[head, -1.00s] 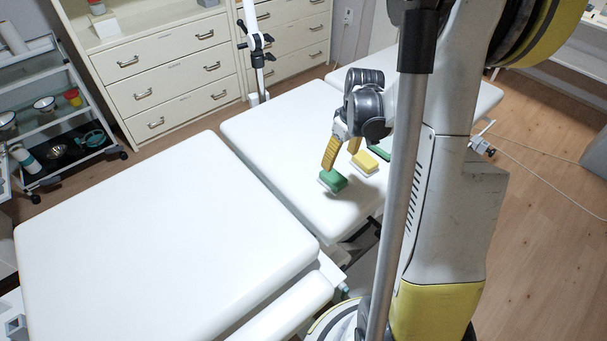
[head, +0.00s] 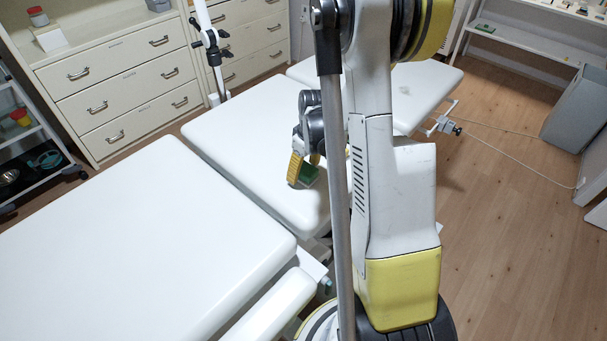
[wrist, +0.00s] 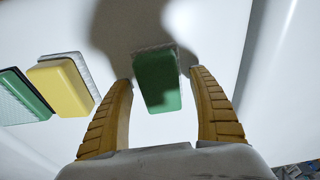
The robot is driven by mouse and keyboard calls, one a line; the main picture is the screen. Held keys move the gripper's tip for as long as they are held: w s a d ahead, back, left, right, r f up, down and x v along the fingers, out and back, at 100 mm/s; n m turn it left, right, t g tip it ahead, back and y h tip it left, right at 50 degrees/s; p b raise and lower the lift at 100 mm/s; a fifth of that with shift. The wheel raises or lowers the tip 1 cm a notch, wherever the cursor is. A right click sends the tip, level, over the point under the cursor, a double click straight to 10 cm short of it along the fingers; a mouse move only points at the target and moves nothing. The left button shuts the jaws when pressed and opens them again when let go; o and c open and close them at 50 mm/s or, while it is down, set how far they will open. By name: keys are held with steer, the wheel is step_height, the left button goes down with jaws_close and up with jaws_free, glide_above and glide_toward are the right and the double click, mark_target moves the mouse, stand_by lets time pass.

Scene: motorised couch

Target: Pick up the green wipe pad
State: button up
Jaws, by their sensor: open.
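The green wipe pad (wrist: 157,82) lies on the white couch, with a pale grey edge along one side. In the wrist view it is between the tips of my open gripper (wrist: 160,82), with a gap on each side. Whether the fingers reach down to its level I cannot tell.
A yellow pad (wrist: 62,86) and another green pad (wrist: 22,98) lie on the couch at the left of the wrist view. The white couch top (head: 245,125) around is mostly clear. A pole (head: 212,50) and drawers (head: 125,85) stand behind the couch.

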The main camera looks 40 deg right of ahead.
mark_target(304, 167)
steer(key=c, duration=1.3)
steer(key=shift+r, duration=0.15)
step_height(304, 167, up, 4)
steer(key=p, duration=0.2)
steer(key=shift+r+p, duration=0.2)
steer(key=shift+p, duration=0.1)
steer(key=s+d+r+p, duration=0.1)
steer(key=s+d+r, duration=0.1)
steer(key=s, duration=0.1)
steer(key=s+d+r+p, duration=0.1)
steer(key=s+d+r, duration=0.1)
steer(key=s+d, duration=0.1)
steer(key=s+d+r+p, duration=0.1)
steer(key=s+d+r, duration=0.1)
steer(key=s, duration=0.1)
steer(key=shift+d+r+p, duration=0.2)
steer(key=shift+d+p, duration=0.05)
steer(key=shift+p, duration=0.1)
steer(key=o, duration=0.4)
steer(key=c, duration=0.4)
